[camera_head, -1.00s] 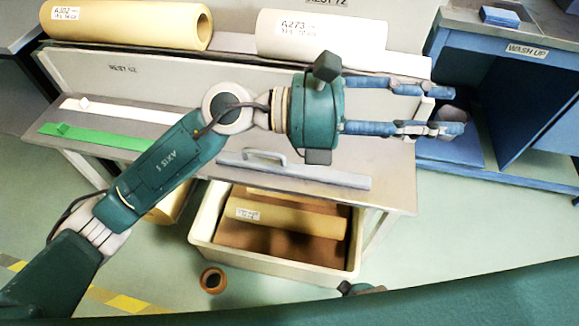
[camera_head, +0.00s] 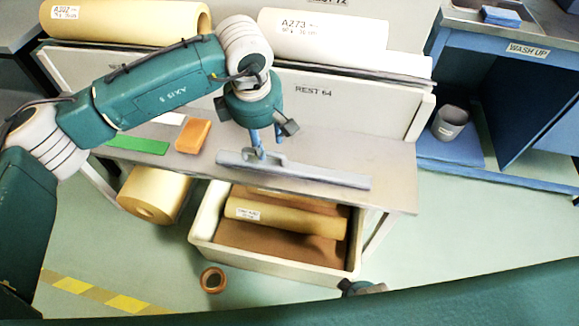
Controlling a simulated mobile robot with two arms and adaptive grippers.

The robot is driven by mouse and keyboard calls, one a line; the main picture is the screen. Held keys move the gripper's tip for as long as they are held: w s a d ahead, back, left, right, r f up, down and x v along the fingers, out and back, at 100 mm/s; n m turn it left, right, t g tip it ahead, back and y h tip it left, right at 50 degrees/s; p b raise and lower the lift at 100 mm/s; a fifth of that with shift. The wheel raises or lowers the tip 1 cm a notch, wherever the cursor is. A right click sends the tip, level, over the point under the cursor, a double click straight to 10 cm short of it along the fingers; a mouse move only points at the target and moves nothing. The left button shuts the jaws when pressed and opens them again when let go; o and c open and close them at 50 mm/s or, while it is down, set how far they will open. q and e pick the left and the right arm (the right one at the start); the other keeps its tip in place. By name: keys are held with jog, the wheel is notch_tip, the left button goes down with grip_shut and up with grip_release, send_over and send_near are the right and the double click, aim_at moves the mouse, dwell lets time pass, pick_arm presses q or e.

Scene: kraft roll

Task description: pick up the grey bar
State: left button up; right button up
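The grey bar (camera_head: 325,177) lies along the front of the bench in the head view, with a raised handle near its left end. My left gripper (camera_head: 268,145) points down over that handle. Its two blue fingers look apart, one on the near side and one toward the back. The bar rests flat on the bench top. Whether the fingers touch the handle is hard to see. Only a small teal and dark piece of what looks like my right gripper (camera_head: 360,288) shows at the bottom edge; its fingers are hidden.
A green strip (camera_head: 138,145), a white strip (camera_head: 170,118) and an orange block (camera_head: 193,136) lie left on the bench (camera_head: 390,185). Paper rolls lie behind on a ledge. A crate (camera_head: 275,266) with rolls stands below. A grey cup (camera_head: 449,123) stands at right.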

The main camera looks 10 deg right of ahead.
aim_at(292, 163)
pick_arm(q)
jog(key=f, duration=0.5)
jog(key=shift+w+d+f, duration=0.15)
jog(key=shift+w+d, duration=0.1)
jog(key=shift+w, duration=0.05)
grip_shut()
